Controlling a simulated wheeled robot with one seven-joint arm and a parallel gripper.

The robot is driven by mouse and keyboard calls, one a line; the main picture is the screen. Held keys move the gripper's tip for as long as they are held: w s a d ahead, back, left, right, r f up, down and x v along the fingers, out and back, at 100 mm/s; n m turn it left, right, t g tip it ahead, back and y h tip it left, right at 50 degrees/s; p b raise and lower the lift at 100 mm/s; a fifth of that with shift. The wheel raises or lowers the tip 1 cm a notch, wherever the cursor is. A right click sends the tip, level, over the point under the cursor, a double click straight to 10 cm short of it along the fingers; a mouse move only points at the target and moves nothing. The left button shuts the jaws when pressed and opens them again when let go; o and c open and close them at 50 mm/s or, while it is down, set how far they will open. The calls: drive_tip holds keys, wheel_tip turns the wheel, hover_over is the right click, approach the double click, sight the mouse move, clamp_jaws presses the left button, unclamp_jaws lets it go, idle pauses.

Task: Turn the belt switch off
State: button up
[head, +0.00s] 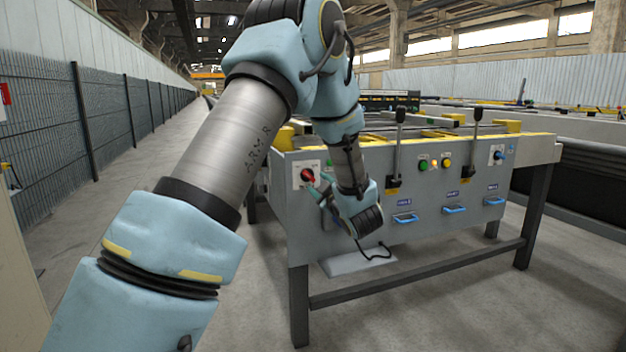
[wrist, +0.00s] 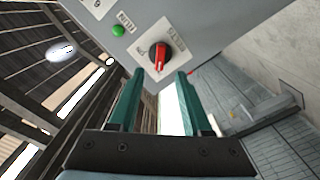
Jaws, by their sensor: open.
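A red rotary switch knob (head: 308,175) sits on a white plate at the left end of the grey panel. In the wrist view the red knob (wrist: 160,56), on a black round base, lies just beyond and between my fingertips.
A blue rotary switch (head: 498,155) sits at the panel's right end. Two black levers (head: 397,150) (head: 477,145), a green button (head: 423,165), a yellow button (head: 447,162) and blue handles (head: 405,218) stick out from the panel. The aisle floor (head: 120,190) at left is clear.

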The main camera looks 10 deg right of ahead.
drive_tip(key=shift+s+d, duration=0.15)
drive_tip(key=shift+s, duration=0.9)
drive_tip(key=shift+s+d, duration=0.1)
drive_tip(key=shift+s, duration=0.95)
drive_tip(key=a+f+m+g+h, duration=0.4)
drive_tip(key=a+m+g, duration=0.2)
drive_tip(key=a, duration=0.3)
drive_tip(key=s+a+f+m+g+y, duration=0.1)
drive_tip(key=s+a+f+m+g, duration=0.15)
drive_tip(key=s+a, duration=0.4)
drive_tip(key=s+a+f+m+g, duration=0.1)
drive_tip(key=s+a+g, duration=0.3)
drive_tip(key=s+a, duration=0.3)
drive_tip(key=s+a+f+m+g+y, duration=0.1)
drive_tip(key=s+a+m+g, duration=0.1)
drive_tip(key=s+a+g, duration=0.45)
wheel_tip(320, 180, up, 31)
drive_tip(key=s+d+t+p, duration=0.1)
drive_tip(key=t+p, duration=0.1)
drive_tip(key=p, duration=2.9)
drive_tip(key=shift+s+d+f+t, duration=0.2)
drive_tip(key=shift+t, duration=0.2)
